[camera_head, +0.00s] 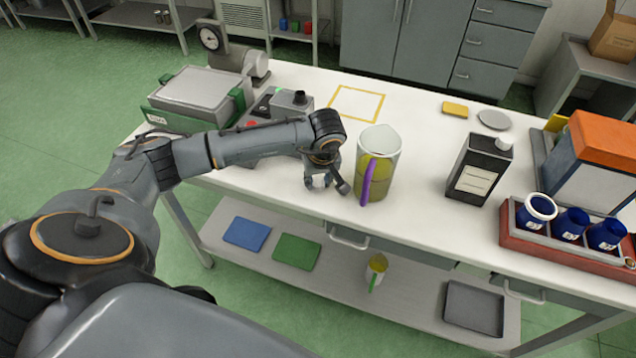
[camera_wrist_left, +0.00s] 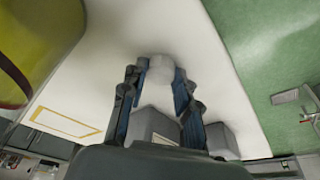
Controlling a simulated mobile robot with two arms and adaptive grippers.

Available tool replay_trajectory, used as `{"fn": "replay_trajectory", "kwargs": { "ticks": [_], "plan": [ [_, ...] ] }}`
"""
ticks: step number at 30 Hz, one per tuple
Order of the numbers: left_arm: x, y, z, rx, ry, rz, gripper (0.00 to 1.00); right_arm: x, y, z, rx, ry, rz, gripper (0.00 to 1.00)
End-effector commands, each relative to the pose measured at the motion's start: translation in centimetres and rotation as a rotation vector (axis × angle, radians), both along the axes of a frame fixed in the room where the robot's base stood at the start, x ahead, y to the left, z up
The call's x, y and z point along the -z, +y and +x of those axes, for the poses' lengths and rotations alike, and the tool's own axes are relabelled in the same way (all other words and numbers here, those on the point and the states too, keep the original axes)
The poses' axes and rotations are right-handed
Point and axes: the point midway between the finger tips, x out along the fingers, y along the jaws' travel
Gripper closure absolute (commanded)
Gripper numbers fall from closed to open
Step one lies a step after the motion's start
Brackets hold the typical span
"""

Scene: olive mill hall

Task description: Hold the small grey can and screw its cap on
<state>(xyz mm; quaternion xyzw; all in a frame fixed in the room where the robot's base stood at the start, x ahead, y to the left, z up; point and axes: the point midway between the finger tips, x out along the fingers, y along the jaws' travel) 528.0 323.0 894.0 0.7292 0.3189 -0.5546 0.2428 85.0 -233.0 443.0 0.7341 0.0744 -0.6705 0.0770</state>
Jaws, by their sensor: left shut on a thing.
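My left gripper (camera_head: 325,182) points down over the white table, left of the tall glass jug. In the left wrist view its fingers (camera_wrist_left: 158,85) are shut on a small pale, rounded piece (camera_wrist_left: 160,72), which looks like a white cap. A small grey box-shaped can (camera_head: 287,105) with a black neck on top stands behind my forearm; it is partly hidden. A grey block in the left wrist view (camera_wrist_left: 152,127), beyond the fingers, may be this can. My right gripper is not in view.
The jug (camera_head: 384,150) of yellow-green liquid with a purple strip stands close right of my gripper. A dark can (camera_head: 478,172) with a white cap stands further right, near a red rack (camera_head: 570,255) of blue cups. A yellow outlined square (camera_head: 357,103) lies empty at the back.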

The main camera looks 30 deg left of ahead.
Motion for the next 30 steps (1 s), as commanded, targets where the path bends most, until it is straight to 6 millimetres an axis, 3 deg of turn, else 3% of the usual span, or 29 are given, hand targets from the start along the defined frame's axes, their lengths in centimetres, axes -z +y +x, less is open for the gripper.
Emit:
{"fn": "replay_trajectory", "kwargs": {
  "ticks": [8,15,23,30],
  "plan": [
    [-0.5,0.0,0.1,0.001,-0.002,-0.001,0.81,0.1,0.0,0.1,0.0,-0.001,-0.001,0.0],
    [-3.5,-0.2,-0.1,0.003,-0.006,0.0,0.81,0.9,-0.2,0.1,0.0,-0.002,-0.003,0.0],
    [-9.3,-4.0,-3.6,0.007,-0.008,0.001,0.81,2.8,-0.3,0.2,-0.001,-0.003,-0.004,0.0],
    [-11.5,-8.2,-7.4,0.006,-0.005,0.0,0.81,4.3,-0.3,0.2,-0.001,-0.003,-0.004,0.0]
  ]
}}
